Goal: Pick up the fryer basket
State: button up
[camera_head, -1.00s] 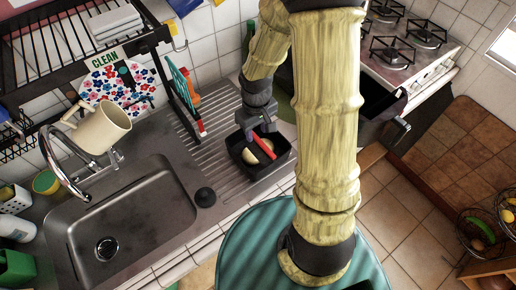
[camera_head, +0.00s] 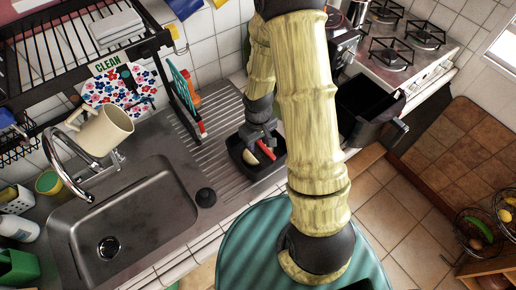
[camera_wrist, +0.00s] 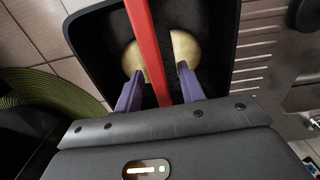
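A black square basket (camera_head: 246,171) with rounded corners stands on the ribbed drainboard right of the sink. Round yellowish food lies inside it, and a straight red bar (camera_head: 267,149) crosses over it; I take this bar for its handle. My gripper (camera_head: 261,143) is low over the basket. In the wrist view, the basket (camera_wrist: 217,17) fills the upper middle. The purple fingers of my gripper (camera_wrist: 160,78) are apart, one on each side of the red bar (camera_wrist: 146,40), with gaps between. My gripper hides part of the basket's near side.
An open black bin (camera_head: 367,103) with a handle stands at the counter's right, beside the stove (camera_head: 410,40). A dish rack (camera_head: 185,95) is behind the basket. The sink (camera_head: 125,225) with a tilted beige mug (camera_head: 105,128) above it is at left. A green round table (camera_head: 250,250) is in front.

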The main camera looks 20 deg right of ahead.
jog(key=shift+f, duration=0.95)
jog(key=shift+c, duration=0.5)
grip_shut()
